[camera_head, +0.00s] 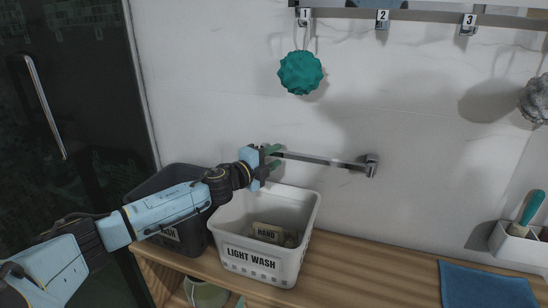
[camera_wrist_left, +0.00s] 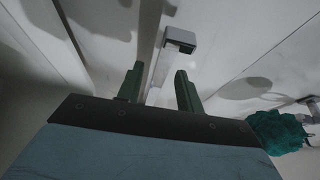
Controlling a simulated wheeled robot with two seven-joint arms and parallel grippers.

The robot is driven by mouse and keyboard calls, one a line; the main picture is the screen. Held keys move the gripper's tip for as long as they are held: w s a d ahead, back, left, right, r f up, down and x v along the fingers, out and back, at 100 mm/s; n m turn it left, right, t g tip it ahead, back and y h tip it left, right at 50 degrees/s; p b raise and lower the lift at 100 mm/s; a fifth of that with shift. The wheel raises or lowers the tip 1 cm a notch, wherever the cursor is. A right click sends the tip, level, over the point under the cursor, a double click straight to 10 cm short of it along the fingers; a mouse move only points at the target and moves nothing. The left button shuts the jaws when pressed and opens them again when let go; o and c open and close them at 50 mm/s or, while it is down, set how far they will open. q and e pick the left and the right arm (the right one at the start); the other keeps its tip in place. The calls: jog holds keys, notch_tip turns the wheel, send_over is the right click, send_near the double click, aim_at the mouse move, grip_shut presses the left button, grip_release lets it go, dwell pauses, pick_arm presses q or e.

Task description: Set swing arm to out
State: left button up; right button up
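The swing arm (camera_head: 318,158) is a thin grey metal bar. It runs left from a wall bracket (camera_head: 370,166), close along the white wall. My left gripper (camera_head: 273,158), with green fingers, is at the bar's left end. In the left wrist view the bar (camera_wrist_left: 160,70) passes between the two spread fingers of my left gripper (camera_wrist_left: 158,90), with visible gaps beside it. The bracket (camera_wrist_left: 180,38) shows beyond them. The gripper hides the bar's tip in the head view. My right gripper is not in view.
Below my left gripper stand a white "LIGHT WASH" bin (camera_head: 262,262) and a dark bin (camera_head: 172,238) on a wooden counter (camera_head: 370,270). A teal scrubber (camera_head: 300,73) hangs above from hook 1. A blue cloth (camera_head: 485,285) and a white holder (camera_head: 515,243) are at the right.

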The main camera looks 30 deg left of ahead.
pick_arm(q)
jog(key=shift+w, duration=0.2)
grip_shut()
jog(key=shift+s+d, duration=0.1)
jog(key=shift+d, duration=0.05)
dwell(0.3)
